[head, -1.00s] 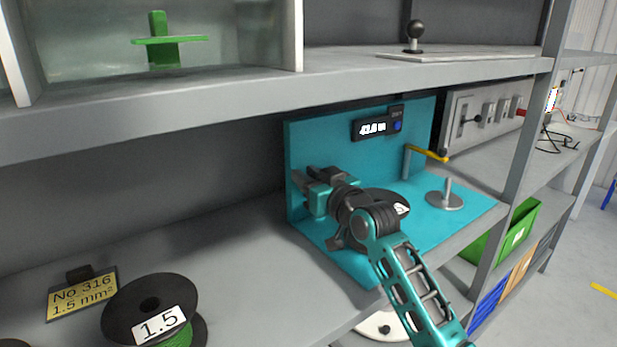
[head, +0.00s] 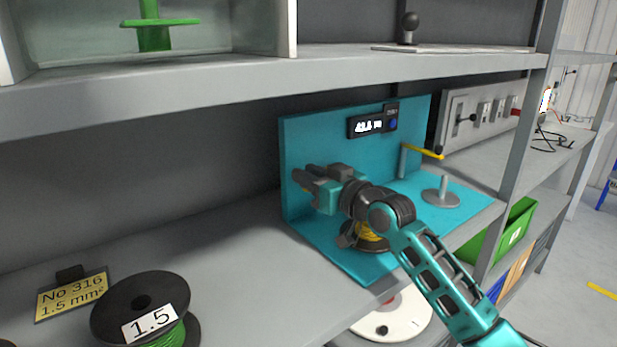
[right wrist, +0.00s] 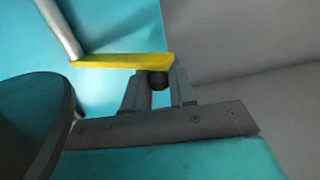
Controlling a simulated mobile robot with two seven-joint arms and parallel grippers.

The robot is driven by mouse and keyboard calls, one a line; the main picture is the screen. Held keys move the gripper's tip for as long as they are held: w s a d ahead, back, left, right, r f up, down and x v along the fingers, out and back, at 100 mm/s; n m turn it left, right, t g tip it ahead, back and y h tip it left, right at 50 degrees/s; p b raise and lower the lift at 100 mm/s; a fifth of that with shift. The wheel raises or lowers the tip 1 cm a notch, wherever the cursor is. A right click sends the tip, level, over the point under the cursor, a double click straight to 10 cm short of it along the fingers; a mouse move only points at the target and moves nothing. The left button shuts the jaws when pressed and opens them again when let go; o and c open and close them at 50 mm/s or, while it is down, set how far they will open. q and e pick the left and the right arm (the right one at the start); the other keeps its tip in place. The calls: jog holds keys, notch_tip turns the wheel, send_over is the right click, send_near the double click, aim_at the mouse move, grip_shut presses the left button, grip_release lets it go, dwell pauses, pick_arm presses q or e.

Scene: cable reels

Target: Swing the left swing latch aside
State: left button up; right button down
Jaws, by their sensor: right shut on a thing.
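The left swing latch shows in the right wrist view as a yellow arm (right wrist: 118,61) with a black knob (right wrist: 158,82) at its end. The yellow arm meets a grey post (right wrist: 58,28). My right gripper (right wrist: 158,86) has its fingers on either side of the knob and is shut on it. In the head view my right gripper (head: 303,180) is at the left part of the teal measuring stand (head: 345,165); its hand hides the left latch there. My left gripper is not in view.
A second yellow latch (head: 422,151) stands at the stand's right, near a bare spindle (head: 443,188). A reel with yellow cable (head: 370,237) sits behind my wrist. A green cable reel (head: 142,308) and a yellow sign (head: 72,294) are on the shelf. An upper shelf (head: 250,75) hangs above.

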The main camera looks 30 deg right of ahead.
jog(key=c, duration=1.1)
grip_release()
jog(key=shift+o, duration=0.2)
jog(key=shift+s, duration=0.1)
jog(key=b+v, duration=0.1)
jog(key=v, duration=1.1)
jog(key=shift+s+d, duration=0.15)
jog(key=shift+s, duration=0.2)
